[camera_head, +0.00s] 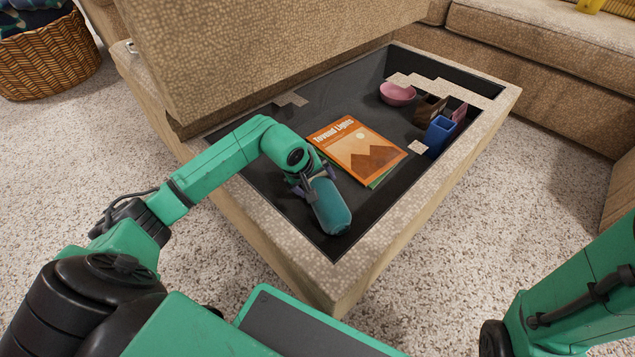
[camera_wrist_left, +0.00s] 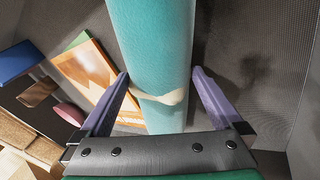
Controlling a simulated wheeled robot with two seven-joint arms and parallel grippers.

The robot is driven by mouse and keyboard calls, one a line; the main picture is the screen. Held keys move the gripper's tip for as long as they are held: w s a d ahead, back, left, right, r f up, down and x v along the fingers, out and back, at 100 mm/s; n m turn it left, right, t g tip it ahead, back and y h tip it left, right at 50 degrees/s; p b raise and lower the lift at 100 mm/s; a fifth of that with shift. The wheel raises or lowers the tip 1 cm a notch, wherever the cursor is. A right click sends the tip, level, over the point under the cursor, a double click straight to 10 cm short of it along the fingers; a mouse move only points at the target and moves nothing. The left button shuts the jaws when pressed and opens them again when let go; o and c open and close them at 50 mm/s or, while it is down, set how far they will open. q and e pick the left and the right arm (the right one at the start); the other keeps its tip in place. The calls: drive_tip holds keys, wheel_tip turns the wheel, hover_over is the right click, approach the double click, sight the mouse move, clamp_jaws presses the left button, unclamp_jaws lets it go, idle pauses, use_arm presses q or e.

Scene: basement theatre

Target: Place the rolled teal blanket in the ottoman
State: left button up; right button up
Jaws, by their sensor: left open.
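The rolled teal blanket (camera_head: 330,206) is inside the open ottoman (camera_head: 335,284), at its near corner beside an orange book. In the left wrist view the blanket (camera_wrist_left: 155,60) shows as a teal roll with a pale tie around it. My left gripper (camera_head: 308,189) reaches into the ottoman over one end of the roll. Its two fingers (camera_wrist_left: 160,90) stand apart on either side of the blanket, with a gap visible on each side. My right gripper is not in view; only part of the right arm shows.
The ottoman also holds an orange book (camera_head: 357,150), a pink bowl (camera_head: 397,94), a blue container (camera_head: 439,136) and a brown item (camera_head: 429,109). The raised lid (camera_head: 260,50) stands behind. A woven basket (camera_head: 48,58) is at the far left, a sofa (camera_head: 540,40) at the back.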

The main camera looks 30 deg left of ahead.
use_arm(q)
drive_tip(key=d+p+v, duration=0.1)
drive_tip(key=p+v, duration=0.4)
drive_tip(key=v, duration=0.5)
drive_tip(key=shift+s+a+r, duration=0.15)
drive_tip(key=shift+a, duration=0.4)
